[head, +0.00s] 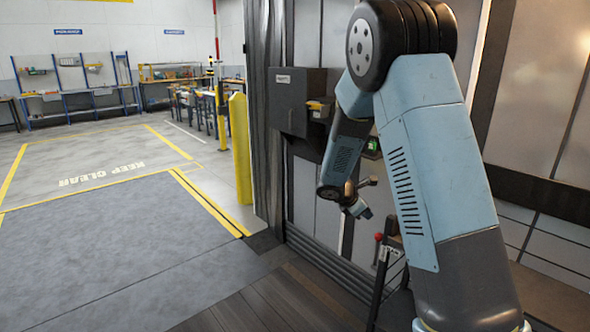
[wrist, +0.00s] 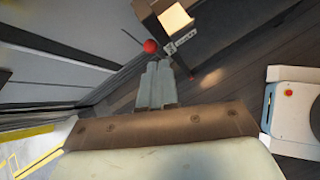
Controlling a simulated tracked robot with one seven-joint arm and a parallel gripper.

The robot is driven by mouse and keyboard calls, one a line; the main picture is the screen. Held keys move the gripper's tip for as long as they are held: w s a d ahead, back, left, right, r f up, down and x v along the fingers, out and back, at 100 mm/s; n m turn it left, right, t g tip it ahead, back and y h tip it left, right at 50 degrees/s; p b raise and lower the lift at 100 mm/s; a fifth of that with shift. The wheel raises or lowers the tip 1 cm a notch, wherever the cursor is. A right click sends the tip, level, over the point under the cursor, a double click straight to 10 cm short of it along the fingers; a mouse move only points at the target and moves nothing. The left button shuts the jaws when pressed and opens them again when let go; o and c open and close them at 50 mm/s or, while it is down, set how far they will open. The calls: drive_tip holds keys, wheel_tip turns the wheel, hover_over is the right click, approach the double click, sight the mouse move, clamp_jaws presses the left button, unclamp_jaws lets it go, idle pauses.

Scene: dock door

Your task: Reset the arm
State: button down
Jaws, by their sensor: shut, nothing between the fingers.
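My arm, pale blue with black joints, reaches across the right of the head view and bends down at its far end. My gripper (head: 361,209) hangs at the end of the arm, in front of the grey wall panels. In the wrist view my gripper's two grey fingers (wrist: 159,82) lie side by side, shut and empty. A red ball knob (head: 379,237) on a dark stand is below my gripper in the head view. The red knob also shows just beyond the fingertips in the wrist view (wrist: 150,46); I cannot tell the exact gap.
A dark wall box (head: 300,102) and a green button (head: 373,147) are near the arm. The dark labelled stand (head: 388,272) is close below my gripper. The marked floor (head: 95,165) on the left is clear.

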drive_tip(key=s+d+r+m+g+y, duration=0.15)
drive_tip(key=s+r+m+y, duration=0.25)
drive_tip(key=s+r+m, duration=1.05)
drive_tip(key=s+a+r+m+t+y, duration=0.1)
drive_tip(key=s+r+m, duration=0.1)
drive_tip(key=s, duration=0.5)
drive_tip(key=s+a+r+m+t+y, duration=0.1)
drive_tip(key=s+a+r, duration=0.1)
drive_tip(key=s, duration=0.6)
drive_tip(key=s+a+r+m+t+y, duration=0.1)
drive_tip(key=s+r, duration=0.3)
drive_tip(key=s, duration=0.4)
drive_tip(key=shift+a+r+m+y, duration=0.15)
drive_tip(key=shift+a+m+y, duration=0.15)
drive_tip(key=shift+m+y, duration=0.45)
